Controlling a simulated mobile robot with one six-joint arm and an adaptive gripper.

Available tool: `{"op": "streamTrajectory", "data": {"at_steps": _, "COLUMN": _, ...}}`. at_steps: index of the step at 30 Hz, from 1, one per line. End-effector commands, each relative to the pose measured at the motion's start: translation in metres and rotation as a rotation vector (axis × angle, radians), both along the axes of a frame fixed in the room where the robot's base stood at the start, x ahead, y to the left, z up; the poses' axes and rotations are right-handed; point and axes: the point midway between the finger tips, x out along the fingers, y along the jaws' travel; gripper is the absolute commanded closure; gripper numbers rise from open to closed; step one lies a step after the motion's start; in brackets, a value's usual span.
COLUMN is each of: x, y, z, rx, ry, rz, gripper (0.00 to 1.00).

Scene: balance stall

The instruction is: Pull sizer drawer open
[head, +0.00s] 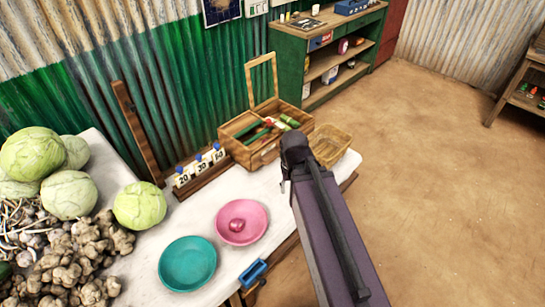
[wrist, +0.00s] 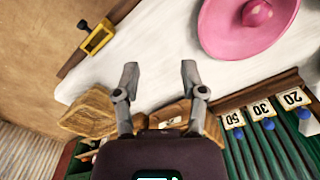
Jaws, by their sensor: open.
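No drawer is clearly recognisable in either view. A blue block-like fitting (head: 252,273) sits at the table's front edge in the head view. In the wrist view a yellow fitting with a dark middle (wrist: 97,37) sits at that edge; my arm seems to hide it in the head view. A wooden rack with tags 20, 30 and 50 (head: 205,178) stands at the back of the table; its tags and blue knobs show in the wrist view (wrist: 262,112). My gripper (wrist: 160,72) is open and empty above the table, apart from both fittings.
An open wooden box (head: 240,130) and a wicker basket (head: 332,143) stand at the table's far end. A pink bowl (head: 243,208) holds a small item beside a teal bowl (head: 187,263). Cabbages (head: 70,195) lie at left. The floor (head: 440,170) at right is clear.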

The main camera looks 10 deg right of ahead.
Motion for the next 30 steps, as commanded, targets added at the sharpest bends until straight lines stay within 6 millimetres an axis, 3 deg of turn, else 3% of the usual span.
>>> {"op": "streamTrajectory", "data": {"at_steps": 13, "x": 0.006, "y": 0.002, "z": -0.013, "rx": 0.040, "ry": -0.019, "rz": -0.016, "gripper": 0.46}}
{"op": "streamTrajectory", "data": {"at_steps": 20, "x": 0.026, "y": 0.003, "z": -0.043, "rx": 0.170, "ry": -0.080, "rz": -0.076, "gripper": 0.46}}
{"op": "streamTrajectory", "data": {"at_steps": 30, "x": 0.071, "y": 0.009, "z": -0.088, "rx": 0.463, "ry": -0.226, "rz": -0.224, "gripper": 0.46}}
